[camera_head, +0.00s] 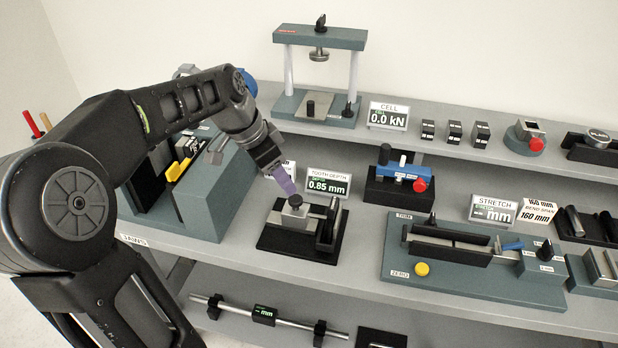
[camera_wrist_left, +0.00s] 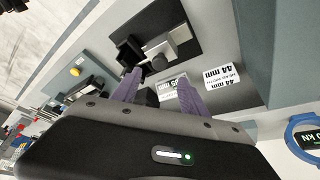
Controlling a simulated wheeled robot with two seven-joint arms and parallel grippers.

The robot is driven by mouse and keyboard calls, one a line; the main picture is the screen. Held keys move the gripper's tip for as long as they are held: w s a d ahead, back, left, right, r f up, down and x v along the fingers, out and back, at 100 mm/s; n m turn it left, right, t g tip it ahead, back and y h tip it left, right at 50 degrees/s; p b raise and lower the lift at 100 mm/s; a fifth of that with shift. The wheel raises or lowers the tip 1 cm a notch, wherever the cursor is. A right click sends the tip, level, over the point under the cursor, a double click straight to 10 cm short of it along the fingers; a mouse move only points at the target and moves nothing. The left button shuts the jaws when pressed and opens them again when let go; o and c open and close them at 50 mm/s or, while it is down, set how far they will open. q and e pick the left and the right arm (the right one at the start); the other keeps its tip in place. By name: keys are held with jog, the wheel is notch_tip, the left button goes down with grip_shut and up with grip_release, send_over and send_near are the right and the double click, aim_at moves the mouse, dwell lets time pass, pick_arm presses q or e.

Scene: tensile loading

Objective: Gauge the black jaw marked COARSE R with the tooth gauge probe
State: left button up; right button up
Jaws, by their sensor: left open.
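The tooth gauge station (camera_head: 272,243) is a black base near the shelf's middle. It carries a pale grey block (camera_head: 291,214) topped by a dark knob (camera_head: 295,200) and a black upright part (camera_head: 329,228). The TOOTH DEPTH display (camera_head: 328,184) behind it reads 0.85 mm. My left gripper (camera_head: 288,186), with purple fingers, points down just above and behind the knob. In the left wrist view my left gripper (camera_wrist_left: 159,76) is open, its fingers apart near the station base (camera_wrist_left: 185,15). Contact with the knob cannot be told. I cannot identify a jaw marked COARSE R. My right gripper is out of view.
A grey JAWS rack (camera_head: 207,195) stands left, partly behind my arm. A load frame (camera_head: 320,40) and CELL display (camera_head: 388,116) stand on the upper shelf. A blue and black fixture (camera_head: 400,187) and a long STRETCH fixture (camera_head: 470,275) lie to the right.

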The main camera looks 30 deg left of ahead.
aim_at(294, 198)
pick_arm(q)
jog(key=shift+s+r, duration=0.1)
jog(key=shift+s, duration=0.1)
jog(key=shift+p+x, duration=0.6)
jog(key=shift+x, duration=3.35)
grip_shut()
jog(key=shift+a, duration=0.1)
